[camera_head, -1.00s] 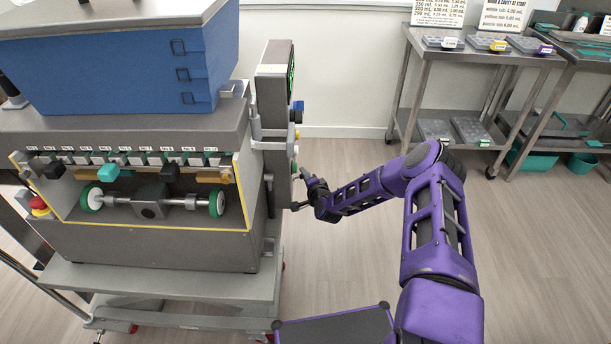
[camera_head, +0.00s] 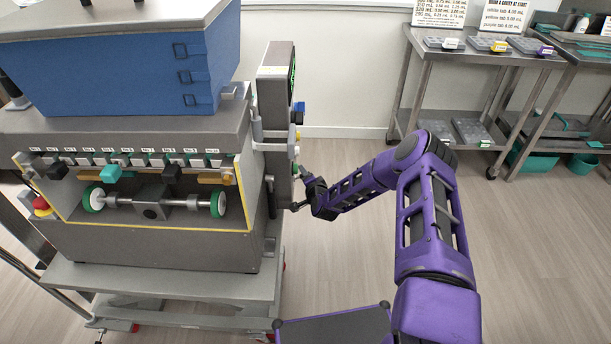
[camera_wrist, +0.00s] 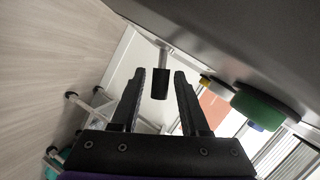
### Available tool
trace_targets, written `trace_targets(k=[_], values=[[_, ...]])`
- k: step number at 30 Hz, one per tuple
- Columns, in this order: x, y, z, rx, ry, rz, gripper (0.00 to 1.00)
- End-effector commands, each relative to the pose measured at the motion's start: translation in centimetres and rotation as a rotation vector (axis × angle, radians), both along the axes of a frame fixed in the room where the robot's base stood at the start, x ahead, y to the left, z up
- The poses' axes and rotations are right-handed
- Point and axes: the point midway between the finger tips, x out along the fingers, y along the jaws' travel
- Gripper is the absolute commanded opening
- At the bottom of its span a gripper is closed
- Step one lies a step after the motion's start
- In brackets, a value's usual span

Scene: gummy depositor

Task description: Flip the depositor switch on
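The depositor (camera_head: 150,250) stands at the left in the head view, with a tall grey control box (camera_head: 272,140) on its right side. A switch lever with a black cylindrical tip (camera_wrist: 160,84) sticks out from a grey surface in the wrist view. My gripper (camera_head: 298,188) is beside the lower right side of the control box. In the wrist view its two black fingers are apart, and the lever tip lies between them with a gap visible on each side. Contact cannot be made out. The lever cannot be made out in the head view.
A large green button (camera_wrist: 265,108) sits to the right of the lever on the same surface. A red emergency button (camera_head: 41,204) is at the depositor's left. Steel tables (camera_head: 470,58) with trays stand at the back right. The floor between is clear.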

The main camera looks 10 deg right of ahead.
Motion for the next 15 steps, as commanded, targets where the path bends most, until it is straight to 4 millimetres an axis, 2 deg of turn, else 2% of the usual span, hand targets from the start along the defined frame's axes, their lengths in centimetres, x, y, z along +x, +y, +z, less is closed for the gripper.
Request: trace_targets(k=[10,15], values=[[-0.1,0.0,0.1,0.001,0.000,0.001,0.53],[-1.3,-0.1,0.6,0.001,0.001,0.001,0.53]])
